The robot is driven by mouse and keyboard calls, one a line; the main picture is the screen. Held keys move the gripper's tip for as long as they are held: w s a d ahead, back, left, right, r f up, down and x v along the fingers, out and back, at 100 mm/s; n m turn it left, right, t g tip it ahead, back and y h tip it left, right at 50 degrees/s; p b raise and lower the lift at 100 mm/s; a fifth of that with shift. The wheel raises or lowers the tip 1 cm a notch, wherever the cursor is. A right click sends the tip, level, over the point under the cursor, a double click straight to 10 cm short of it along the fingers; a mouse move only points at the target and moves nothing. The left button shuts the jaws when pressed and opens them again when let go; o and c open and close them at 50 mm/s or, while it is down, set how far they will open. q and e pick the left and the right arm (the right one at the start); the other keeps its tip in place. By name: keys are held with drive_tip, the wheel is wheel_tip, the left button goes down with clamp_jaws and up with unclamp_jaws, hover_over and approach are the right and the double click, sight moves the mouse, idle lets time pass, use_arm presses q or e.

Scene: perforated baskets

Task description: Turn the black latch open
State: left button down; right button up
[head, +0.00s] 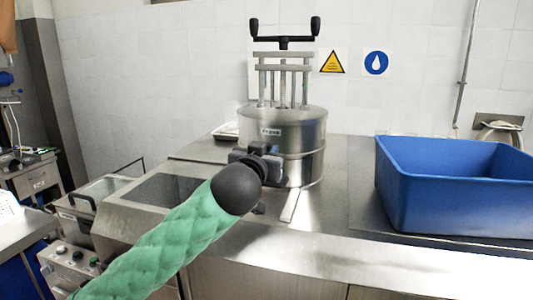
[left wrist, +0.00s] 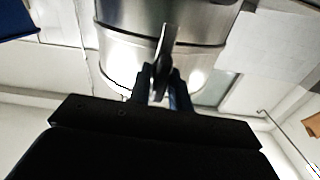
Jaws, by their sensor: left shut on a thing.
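A steel cylindrical vessel (head: 300,150) with a label and a black two-handled crank (head: 284,40) on top stands on the steel counter. My left gripper (head: 262,160) is at the vessel's front left side, partly hidden behind my green-sleeved arm. In the left wrist view, the fingers (left wrist: 160,84) are closed around a dark narrow lever, the black latch (left wrist: 165,45), which stands out in front of the vessel's steel side (left wrist: 125,50). In the head view, I cannot clearly separate the latch from the dark gripper. My right gripper is not in view.
A blue bin (head: 450,205) stands on the counter to the right. A steel unit with a dark recessed top (head: 170,190) is at the left. The counter (head: 335,210) between the vessel and the bin is clear.

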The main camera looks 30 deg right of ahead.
use_arm(q)
drive_tip(key=shift+f+m, duration=0.1)
drive_tip(key=shift+m, duration=0.2)
drive_tip(key=m+b, duration=0.2)
drive_tip(key=m, duration=0.1)
drive_tip(key=m+b, duration=0.2)
drive_tip(key=m, duration=0.2)
drive_tip(key=m+b, duration=0.2)
drive_tip(key=m, duration=0.3)
drive_tip(key=shift+s+d+f, duration=0.15)
drive_tip(key=shift+m+b, duration=0.95)
drive_tip(key=shift+m, duration=1.45)
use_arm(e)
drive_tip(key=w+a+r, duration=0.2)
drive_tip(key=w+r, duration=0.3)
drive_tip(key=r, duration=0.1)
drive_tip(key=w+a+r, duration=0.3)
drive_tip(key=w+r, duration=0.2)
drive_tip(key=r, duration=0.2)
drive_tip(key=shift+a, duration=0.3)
use_arm(q)
drive_tip(key=shift+f, duration=0.1)
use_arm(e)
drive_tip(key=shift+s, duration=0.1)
use_arm(q)
drive_tip(key=c, duration=1.4)
unclamp_jaws()
drive_tip(key=shift+c, duration=0.2)
drive_tip(key=shift+s, duration=0.1)
